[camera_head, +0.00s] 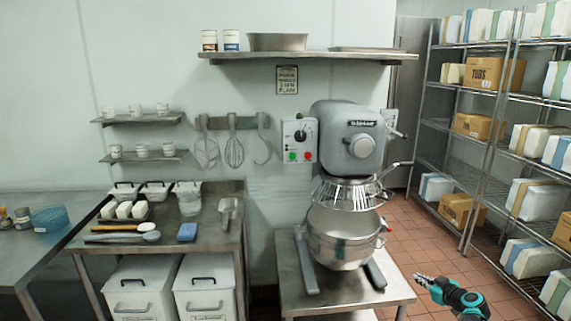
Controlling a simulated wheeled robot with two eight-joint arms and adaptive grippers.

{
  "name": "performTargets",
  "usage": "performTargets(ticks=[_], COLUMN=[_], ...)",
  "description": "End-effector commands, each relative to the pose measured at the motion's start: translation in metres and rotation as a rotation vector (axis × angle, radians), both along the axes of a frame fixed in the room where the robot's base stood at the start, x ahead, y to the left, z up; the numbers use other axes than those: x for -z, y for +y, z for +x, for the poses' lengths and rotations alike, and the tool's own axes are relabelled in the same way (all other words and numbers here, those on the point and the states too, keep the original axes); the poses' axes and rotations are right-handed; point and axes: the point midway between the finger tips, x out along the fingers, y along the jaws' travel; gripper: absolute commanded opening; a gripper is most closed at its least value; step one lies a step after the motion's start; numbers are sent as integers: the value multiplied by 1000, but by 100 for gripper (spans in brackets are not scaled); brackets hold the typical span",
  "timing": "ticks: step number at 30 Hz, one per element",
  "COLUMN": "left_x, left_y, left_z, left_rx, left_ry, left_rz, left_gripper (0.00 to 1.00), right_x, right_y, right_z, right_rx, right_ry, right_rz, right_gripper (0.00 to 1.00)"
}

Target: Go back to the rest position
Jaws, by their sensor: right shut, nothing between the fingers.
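My right gripper (424,281) shows at the lower right of the head view, over the tiled floor. Its fingers point left, toward the low steel table, and are shut with nothing between them. It is apart from the table and the mixer. My left gripper is not in view.
A large mixer (348,140) with a steel bowl (343,238) stands on a low steel table (291,285), left of my right gripper. A wire shelf rack (487,150) with boxes and bags stands at the right. A steel worktable (215,238) with tools is at the left. Tiled floor (425,242) lies open between.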

Motion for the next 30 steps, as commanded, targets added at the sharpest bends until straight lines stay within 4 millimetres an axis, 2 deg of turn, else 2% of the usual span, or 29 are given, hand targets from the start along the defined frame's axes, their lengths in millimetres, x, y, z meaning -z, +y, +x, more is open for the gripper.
performTargets(ticks=[8, 14, 17, 20, 23, 27, 30], left_x=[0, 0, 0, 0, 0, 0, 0], left_y=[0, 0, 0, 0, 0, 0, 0], left_z=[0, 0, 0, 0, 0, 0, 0], left_rx=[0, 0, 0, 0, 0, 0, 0], left_ry=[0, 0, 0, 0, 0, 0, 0], left_rz=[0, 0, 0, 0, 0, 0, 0], left_gripper=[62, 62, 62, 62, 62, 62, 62], right_x=[-31, -64, -85, -109, -131, -153, -160], right_y=[35, 76, 104, 141, 180, 227, 255], right_z=[-7, -23, -39, -64, -100, -158, -204], right_rx=[-7, -7, -3, 4, 22, 57, 89], right_ry=[55, 120, 164, 222, 286, 366, 416], right_rz=[26, 53, 70, 88, 106, 119, 125], right_gripper=[0, 0, 0, 0, 0, 0, 0])
